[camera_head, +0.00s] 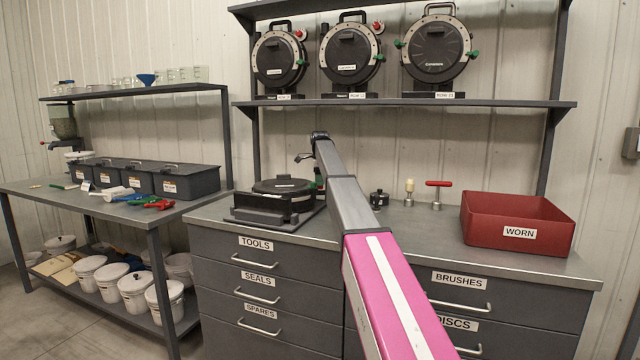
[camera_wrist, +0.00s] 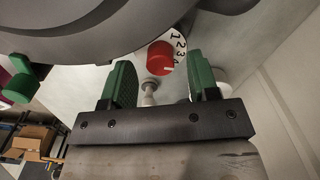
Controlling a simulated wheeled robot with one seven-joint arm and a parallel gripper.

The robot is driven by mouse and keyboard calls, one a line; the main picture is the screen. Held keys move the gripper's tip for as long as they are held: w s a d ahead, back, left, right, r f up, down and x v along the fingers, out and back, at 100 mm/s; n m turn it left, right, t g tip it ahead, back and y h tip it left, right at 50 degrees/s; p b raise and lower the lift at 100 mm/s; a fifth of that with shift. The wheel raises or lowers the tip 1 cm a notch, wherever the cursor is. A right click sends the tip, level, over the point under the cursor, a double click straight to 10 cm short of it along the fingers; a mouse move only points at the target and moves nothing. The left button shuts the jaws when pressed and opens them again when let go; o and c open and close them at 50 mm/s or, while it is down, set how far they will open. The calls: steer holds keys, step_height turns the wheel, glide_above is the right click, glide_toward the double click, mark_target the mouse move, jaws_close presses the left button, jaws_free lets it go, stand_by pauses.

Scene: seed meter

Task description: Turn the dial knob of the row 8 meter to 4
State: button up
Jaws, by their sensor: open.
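A meter with a round black lid (camera_head: 285,186) lies on the bench in the head view; I cannot read its row number. In the wrist view, a red dial knob (camera_wrist: 160,58) sits on a white number plate (camera_wrist: 178,40) showing 1, 2, 3 and 4. A small white mark on the knob's lower right edge points near the 4. My gripper (camera_wrist: 160,68) is open, its green fingers on either side of the knob in the picture, with visible gaps. I cannot tell how far off the knob is.
A large grey curved part (camera_wrist: 80,28) of the meter overhangs at upper left in the wrist view. A white-tipped post (camera_wrist: 148,92) stands below the knob. In the head view, a red WORN bin (camera_head: 515,238) stands at right. More meters (camera_head: 348,55) stand on the shelf.

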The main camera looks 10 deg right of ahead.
step_height(320, 180, up, 10)
steer(key=shift+f, duration=0.15)
stand_by(0.4)
step_height(320, 180, down, 11)
steer(key=n, duration=0.7)
steer(key=shift+n, duration=0.4)
steer(key=c, duration=0.9)
